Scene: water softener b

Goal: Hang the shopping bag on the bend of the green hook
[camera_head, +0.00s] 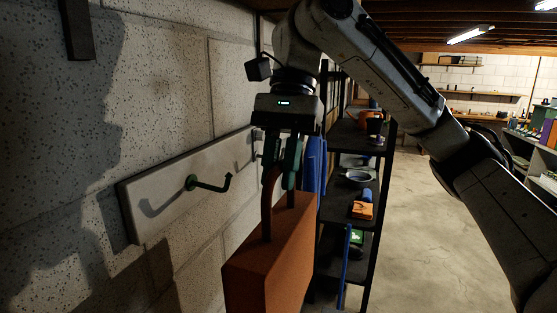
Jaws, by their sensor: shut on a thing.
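The shopping bag (273,258) is an orange-brown box-shaped bag with a dark reddish handle (268,200) rising from its top. My gripper (282,165) is shut on the bag's handle and holds the bag upright in the air, right of the green hook. The green hook (212,187) sticks out from a pale board (165,215) on the block wall. Its shaft runs to the right and its end bends upward. Nothing hangs on it. The bag's lower end is cut off by the picture's bottom edge.
A black shelf unit (345,225) stands behind the bag, with a bowl (358,177), an orange box (362,210) and other items. A blue thing (313,165) is close behind my gripper. The concrete floor (430,235) at right is clear.

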